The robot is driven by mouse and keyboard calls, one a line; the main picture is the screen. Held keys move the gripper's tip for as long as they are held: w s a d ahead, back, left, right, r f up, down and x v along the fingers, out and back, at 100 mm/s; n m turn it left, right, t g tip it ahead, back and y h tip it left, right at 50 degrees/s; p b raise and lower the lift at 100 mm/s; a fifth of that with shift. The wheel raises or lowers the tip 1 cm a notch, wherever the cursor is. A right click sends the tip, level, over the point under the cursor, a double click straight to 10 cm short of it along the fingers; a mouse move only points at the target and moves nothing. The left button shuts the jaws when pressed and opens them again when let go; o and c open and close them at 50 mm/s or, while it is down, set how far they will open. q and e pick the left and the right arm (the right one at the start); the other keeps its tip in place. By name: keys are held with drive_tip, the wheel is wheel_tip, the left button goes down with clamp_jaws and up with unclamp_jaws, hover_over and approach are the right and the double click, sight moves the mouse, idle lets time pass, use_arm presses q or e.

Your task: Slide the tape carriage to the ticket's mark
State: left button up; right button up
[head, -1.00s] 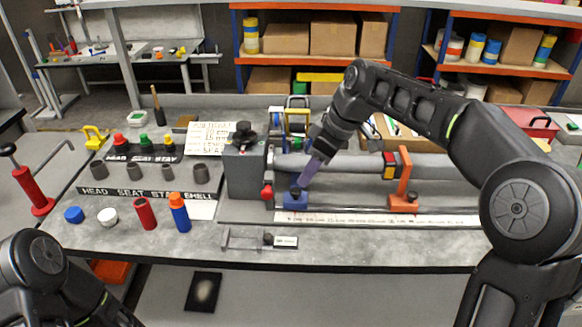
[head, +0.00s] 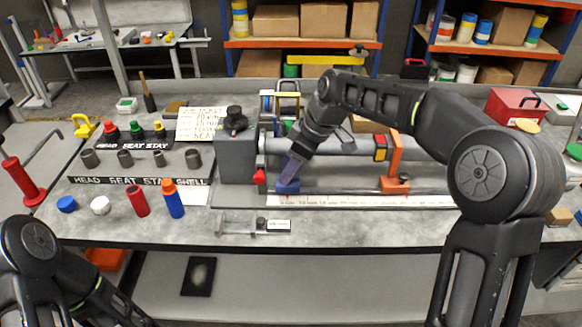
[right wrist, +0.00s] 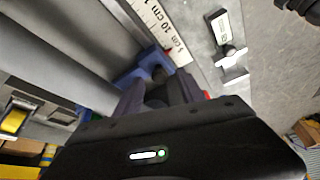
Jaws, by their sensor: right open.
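The blue tape carriage (head: 287,187) sits on the rail near the left end of the white scale (head: 360,201), next to the grey block (head: 237,160). It also shows in the right wrist view (right wrist: 152,60), beside the scale's printed cm marks (right wrist: 158,25). My right gripper (head: 289,178) is open and points down at the carriage, its fingers partly hiding it. In the right wrist view its fingers (right wrist: 158,92) are at the carriage; whether they touch it I cannot tell. The ticket (head: 203,122) stands behind the bench items, its text too small to read surely. My left gripper is out of view.
An orange bracket (head: 394,165) stands farther right along the rail. A grey tube (head: 340,147) runs behind it. A small caliper-like tool (head: 252,224) lies in front of the scale. Red (head: 138,202) and blue-orange (head: 173,199) cylinders stand to the left.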

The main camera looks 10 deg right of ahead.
drive_tip(key=shift+w+a+f, duration=0.1)
drive_tip(key=shift+a+f, duration=0.05)
drive_tip(key=shift+f, duration=0.35)
drive_tip(key=shift+c, duration=0.4)
clamp_jaws()
idle(0.7)
